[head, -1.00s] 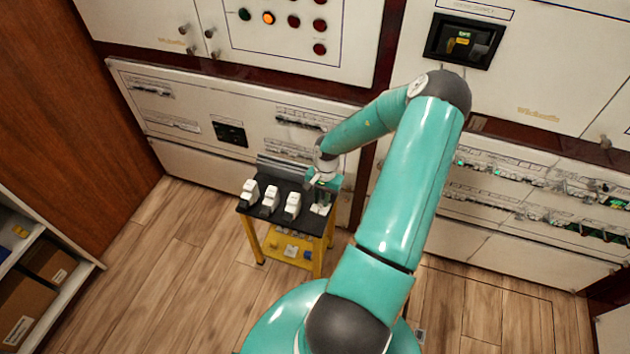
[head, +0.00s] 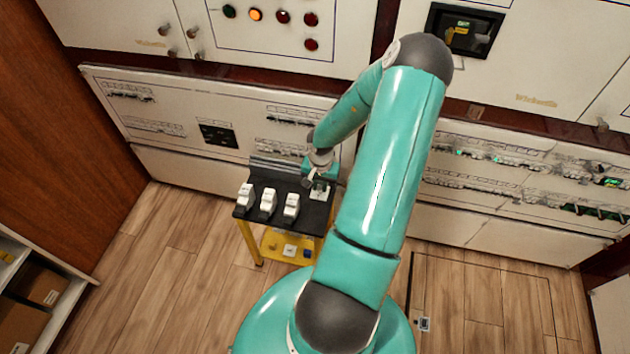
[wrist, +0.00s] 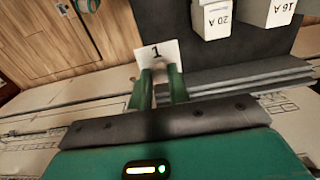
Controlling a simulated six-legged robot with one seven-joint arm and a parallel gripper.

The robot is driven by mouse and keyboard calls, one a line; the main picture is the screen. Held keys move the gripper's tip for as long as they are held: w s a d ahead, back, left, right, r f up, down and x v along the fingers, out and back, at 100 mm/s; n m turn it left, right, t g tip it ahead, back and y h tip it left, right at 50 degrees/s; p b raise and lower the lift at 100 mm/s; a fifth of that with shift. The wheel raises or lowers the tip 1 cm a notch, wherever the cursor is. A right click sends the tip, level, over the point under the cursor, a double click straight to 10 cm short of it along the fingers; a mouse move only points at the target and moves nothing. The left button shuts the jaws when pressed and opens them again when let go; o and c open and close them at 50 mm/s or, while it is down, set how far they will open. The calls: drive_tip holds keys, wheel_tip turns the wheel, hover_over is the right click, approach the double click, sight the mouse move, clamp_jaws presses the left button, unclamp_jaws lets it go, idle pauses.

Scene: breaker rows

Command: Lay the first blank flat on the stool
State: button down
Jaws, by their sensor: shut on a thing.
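The first blank, a small white piece marked "1" (wrist: 157,49), is at the tips of my gripper (wrist: 160,82) in the wrist view. My gripper's two green fingers are shut on it. In the head view my gripper (head: 318,180) is over the right part of the stool, with the white blank (head: 319,192) just below it. The stool (head: 270,222) has a black top and yellow legs. The blank looks close to the top near its edge; I cannot tell whether it touches.
Several white breakers stand on the stool, among them the left one (head: 245,196) and the middle one (head: 268,201). Grey rails (wrist: 240,80) lie along the stool's back edge. Cabinet panels (head: 200,92) rise close behind. A yellow lower shelf (head: 275,243) holds small items.

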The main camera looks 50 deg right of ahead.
drive_tip(key=shift+w+f, duration=0.1)
drive_tip(key=shift+w, duration=0.25)
drive_tip(key=shift+s, duration=0.1)
drive_tip(key=shift+w+r, duration=0.2)
drive_tip(key=shift+s+f, duration=0.1)
drive_tip(key=shift+f, duration=4.2)
drive_tip(key=shift+f, duration=0.7)
drive_tip(key=c, duration=1.2)
unclamp_jaws()
drive_tip(key=shift+c, duration=0.2)
